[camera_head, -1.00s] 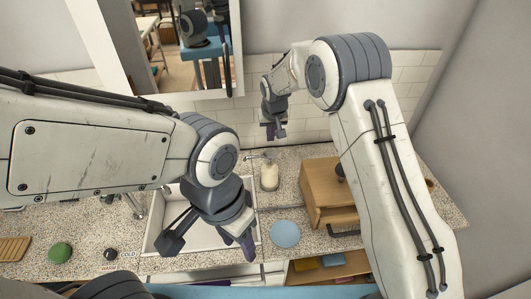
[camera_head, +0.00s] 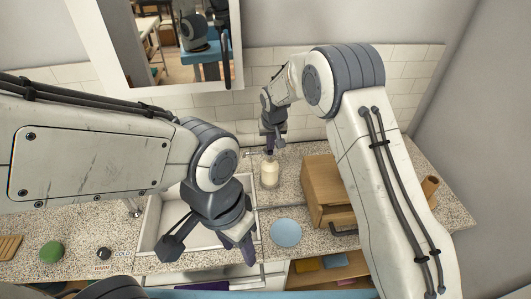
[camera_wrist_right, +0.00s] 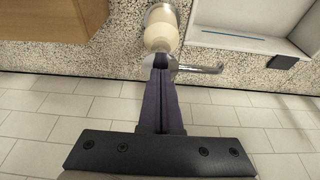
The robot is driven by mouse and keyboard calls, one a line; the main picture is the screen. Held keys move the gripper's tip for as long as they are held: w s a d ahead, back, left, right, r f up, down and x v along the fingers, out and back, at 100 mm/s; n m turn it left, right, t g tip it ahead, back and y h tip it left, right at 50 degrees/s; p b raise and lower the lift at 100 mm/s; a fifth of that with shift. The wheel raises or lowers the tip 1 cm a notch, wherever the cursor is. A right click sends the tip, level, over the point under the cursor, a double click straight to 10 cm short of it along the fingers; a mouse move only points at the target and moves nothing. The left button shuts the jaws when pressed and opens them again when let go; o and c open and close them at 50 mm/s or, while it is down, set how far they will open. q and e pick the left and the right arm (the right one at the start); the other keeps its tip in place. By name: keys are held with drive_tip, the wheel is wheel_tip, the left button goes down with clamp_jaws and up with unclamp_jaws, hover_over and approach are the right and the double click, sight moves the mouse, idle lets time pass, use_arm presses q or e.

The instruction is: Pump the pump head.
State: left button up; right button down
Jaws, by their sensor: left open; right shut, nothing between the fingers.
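The pump bottle (camera_head: 269,174) is cream-coloured and stands upright on the speckled counter, right of the sink. My right gripper (camera_head: 270,152) is shut and empty, pointing down directly over the bottle's top. In the right wrist view the bottle (camera_wrist_right: 162,28) is at the top, and the shut fingertips (camera_wrist_right: 160,62) overlap the pump head. Its metal spout (camera_wrist_right: 203,68) sticks out to the right. The fingers partly hide the pump head, so I cannot tell whether they touch or press it. My left gripper (camera_head: 208,249) is open and empty over the sink's front edge.
The white sink (camera_head: 153,222) lies left of the bottle. A wooden cabinet (camera_head: 322,182) stands to its right, with a light-blue disc (camera_head: 286,233) in front. A mirror (camera_head: 170,45) hangs above. A green round object (camera_head: 52,251) lies at the far left.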

drive_tip(key=shift+f, duration=0.1)
drive_tip(key=shift+f+b, duration=0.65)
drive_tip(key=shift+f, duration=0.15)
drive_tip(key=shift+r+p, duration=0.55)
drive_tip(key=shift+r, duration=0.35)
drive_tip(key=shift+f, duration=0.1)
